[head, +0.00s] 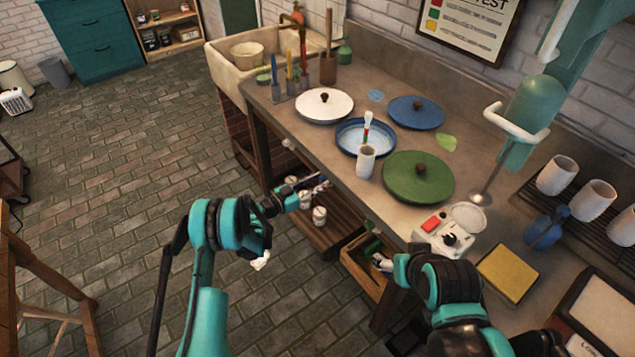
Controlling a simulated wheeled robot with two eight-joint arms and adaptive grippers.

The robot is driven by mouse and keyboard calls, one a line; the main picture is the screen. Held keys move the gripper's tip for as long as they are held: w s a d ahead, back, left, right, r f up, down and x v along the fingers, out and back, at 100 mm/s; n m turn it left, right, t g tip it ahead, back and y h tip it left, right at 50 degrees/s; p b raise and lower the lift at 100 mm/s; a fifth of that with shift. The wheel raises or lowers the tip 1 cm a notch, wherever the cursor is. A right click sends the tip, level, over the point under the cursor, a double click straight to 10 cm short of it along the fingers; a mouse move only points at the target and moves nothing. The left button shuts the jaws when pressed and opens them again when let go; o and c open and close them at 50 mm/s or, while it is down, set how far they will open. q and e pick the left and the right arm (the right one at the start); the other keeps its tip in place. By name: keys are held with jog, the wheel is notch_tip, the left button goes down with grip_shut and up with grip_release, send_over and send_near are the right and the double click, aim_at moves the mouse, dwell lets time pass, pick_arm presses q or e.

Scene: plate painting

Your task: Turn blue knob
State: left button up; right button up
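A blue object (545,229) with a rounded, knob-like shape stands at the right of the worktop, in front of the white cups; I cannot tell whether it is the blue knob. A small white device (447,233) with a red button and a dark knob sits near the worktop's front edge. My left gripper (316,188) is at the front of the table, near small white jars and well away from the blue object. My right gripper (378,256) is low by an open drawer, partly hidden by its own arm. The finger gaps are too small to judge.
The worktop (330,120) holds a white lid (323,105), a blue plate (366,138), a blue lid (415,112), a green lid (418,177) and a white cup (366,162). A yellow pad (507,273) lies right of the device. A lamp-like teal fixture hangs above the right side.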

pick_arm(q)
jog(key=shift+o, duration=0.3)
jog(key=shift+a, duration=0.1)
jog(key=v, duration=1.2)
jog(key=s+d+r+n+g+y, duration=0.1)
jog(key=s+r+n+g+y, duration=0.2)
jog(key=r, duration=0.5)
jog(key=s+r+n+y, duration=0.2)
jog(key=s+r+y, duration=0.25)
jog(key=r, duration=0.45)
jog(key=s+a+r+n+y, duration=0.1)
jog(key=s+a+n+y, duration=0.2)
jog(key=s, duration=0.9)
jog(key=s+a+r+n+y, duration=0.1)
jog(key=s+a+y, duration=0.3)
jog(key=s, duration=0.9)
jog(key=shift+s+a+r+n, duration=0.15)
jog(key=shift+a+n, duration=0.75)
jog(key=shift+a, duration=0.15)
